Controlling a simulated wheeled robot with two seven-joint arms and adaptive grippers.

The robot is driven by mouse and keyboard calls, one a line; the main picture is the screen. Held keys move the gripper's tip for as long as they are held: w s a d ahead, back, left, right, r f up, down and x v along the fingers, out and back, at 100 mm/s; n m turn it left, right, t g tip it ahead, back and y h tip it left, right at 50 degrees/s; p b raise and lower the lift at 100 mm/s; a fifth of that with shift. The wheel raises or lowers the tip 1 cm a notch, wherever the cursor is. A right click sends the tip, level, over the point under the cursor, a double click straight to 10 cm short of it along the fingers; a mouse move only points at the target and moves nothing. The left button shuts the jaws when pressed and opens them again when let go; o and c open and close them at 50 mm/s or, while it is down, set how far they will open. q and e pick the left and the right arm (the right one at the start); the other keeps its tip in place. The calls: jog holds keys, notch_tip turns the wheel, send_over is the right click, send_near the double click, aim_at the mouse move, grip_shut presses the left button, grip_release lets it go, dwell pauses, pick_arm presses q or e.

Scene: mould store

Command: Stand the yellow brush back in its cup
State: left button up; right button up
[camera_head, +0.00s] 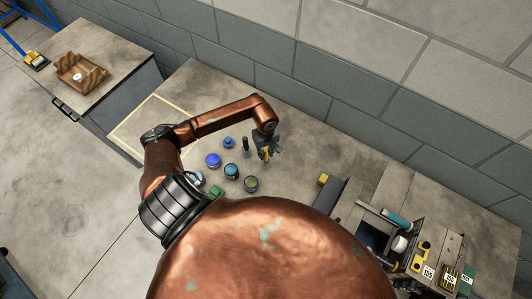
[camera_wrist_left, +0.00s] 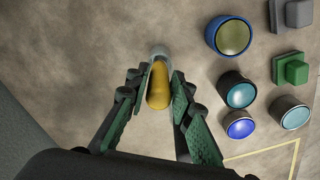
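In the left wrist view the yellow brush (camera_wrist_left: 158,92) shows as a rounded yellow piece between the fingers of my left gripper (camera_wrist_left: 161,78). The pads lie close against both its sides, and the gripper looks shut on it. A pale grey rounded part (camera_wrist_left: 160,53) shows just past the yellow piece; I cannot tell whether it belongs to the brush or is the cup's rim. In the head view my left gripper (camera_head: 264,147) points down over the table, with yellow showing at its fingers. Its lower end is too small to judge. My right gripper is out of view.
Several round jars stand close by, including an olive-topped one (camera_head: 250,184), a teal one (camera_head: 231,170) and a blue one (camera_head: 213,160). A green block (camera_head: 216,192) is nearby. A wooden tray (camera_head: 82,72) sits on the left cabinet. Bare table lies behind the gripper, towards the wall.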

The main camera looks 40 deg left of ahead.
pick_arm(q)
jog(key=o, duration=0.4)
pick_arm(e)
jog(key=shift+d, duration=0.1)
pick_arm(q)
notch_tip(320, 180, up, 12)
jog(key=shift+a, duration=0.1)
dwell(0.4)
dwell(0.8)
